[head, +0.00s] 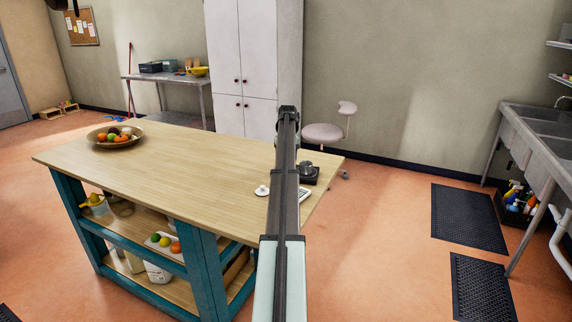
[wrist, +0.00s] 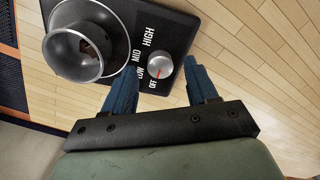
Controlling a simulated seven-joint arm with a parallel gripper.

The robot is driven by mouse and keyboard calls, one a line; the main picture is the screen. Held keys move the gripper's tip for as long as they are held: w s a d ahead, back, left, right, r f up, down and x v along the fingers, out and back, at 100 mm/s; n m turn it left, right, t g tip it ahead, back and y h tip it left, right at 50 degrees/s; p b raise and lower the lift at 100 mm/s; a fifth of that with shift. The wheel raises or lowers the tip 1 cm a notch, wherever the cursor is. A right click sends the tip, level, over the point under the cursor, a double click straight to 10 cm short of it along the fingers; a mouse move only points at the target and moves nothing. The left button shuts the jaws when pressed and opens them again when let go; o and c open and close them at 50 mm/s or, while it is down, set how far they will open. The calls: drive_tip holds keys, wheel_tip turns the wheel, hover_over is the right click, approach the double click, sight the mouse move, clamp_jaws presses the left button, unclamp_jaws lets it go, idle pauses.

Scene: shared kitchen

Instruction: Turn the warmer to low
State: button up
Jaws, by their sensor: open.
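The warmer is a black base (wrist: 172,42) with a metal cup (wrist: 75,55) on it. In the wrist view its silver knob (wrist: 160,66) has a red mark, beside the labels OFF, LOW, MID and HIGH. Which label the mark points to is too small to tell surely. My gripper (wrist: 159,72) is open, its two blue fingers on either side of the knob. I cannot tell whether they touch it. In the head view the warmer (head: 309,179) stands at the right end of the wooden table (head: 185,165), partly hidden by my arm, and the gripper is hidden.
A small white round item (head: 262,190) and a white device (head: 304,194) lie near the warmer. A fruit bowl (head: 115,142) stands at the table's far left. A pink stool (head: 324,132) is behind the table. The middle of the tabletop is clear.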

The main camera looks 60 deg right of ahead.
drive_tip(key=shift+f, duration=0.65)
drive_tip(key=c, duration=1.1)
